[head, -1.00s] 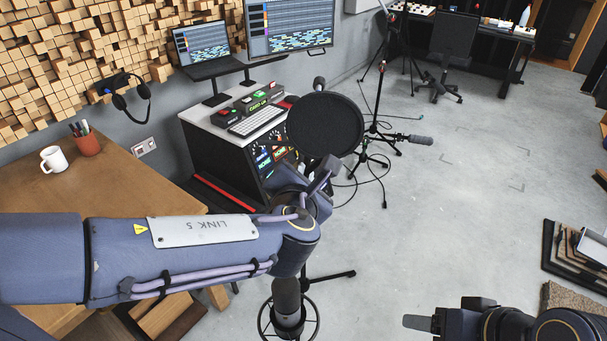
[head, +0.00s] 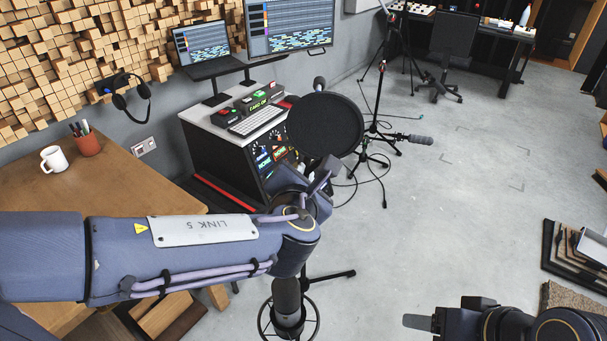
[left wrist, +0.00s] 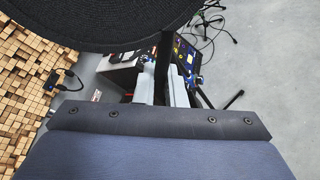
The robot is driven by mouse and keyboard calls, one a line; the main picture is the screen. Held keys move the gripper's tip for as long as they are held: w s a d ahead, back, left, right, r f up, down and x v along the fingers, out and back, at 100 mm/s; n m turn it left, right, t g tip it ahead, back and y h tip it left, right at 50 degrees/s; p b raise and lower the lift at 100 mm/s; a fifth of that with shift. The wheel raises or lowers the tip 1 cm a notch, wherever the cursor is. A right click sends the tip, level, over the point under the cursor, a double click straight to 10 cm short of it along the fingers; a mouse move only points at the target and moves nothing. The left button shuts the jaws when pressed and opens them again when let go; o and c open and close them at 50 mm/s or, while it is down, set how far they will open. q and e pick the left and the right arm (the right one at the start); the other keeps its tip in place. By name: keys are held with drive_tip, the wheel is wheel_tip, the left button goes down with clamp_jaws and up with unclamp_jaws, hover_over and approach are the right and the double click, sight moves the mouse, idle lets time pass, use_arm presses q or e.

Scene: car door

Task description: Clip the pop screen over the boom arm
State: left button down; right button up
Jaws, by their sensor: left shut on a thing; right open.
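The pop screen (head: 325,124) is a round black mesh disc, held up facing me in the head view. It also fills the top of the left wrist view (left wrist: 100,22). My left gripper (head: 326,172) is shut on it below the disc; in the left wrist view its pale fingers (left wrist: 163,88) stand on both sides of the dark stem. My right gripper (head: 424,322) is open and empty at the lower right. I cannot tell whether this is the boom arm.
A mixing desk (head: 235,135) with keyboard and screens stands behind the disc. A wooden table (head: 120,185) with a mug (head: 54,159) and pen pot (head: 87,145) is at left. A grey cylinder with a dark ring (head: 287,300) is below my left arm.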

use_arm(q)
drive_tip(key=shift+f+b, duration=1.85)
drive_tip(key=shift+f, duration=0.2)
drive_tip(key=c, duration=1.4)
unclamp_jaws()
drive_tip(key=v, duration=0.7)
drive_tip(key=shift+s+a+r, duration=0.1)
drive_tip(key=shift+s+r, duration=0.05)
drive_tip(key=shift+s, duration=0.25)
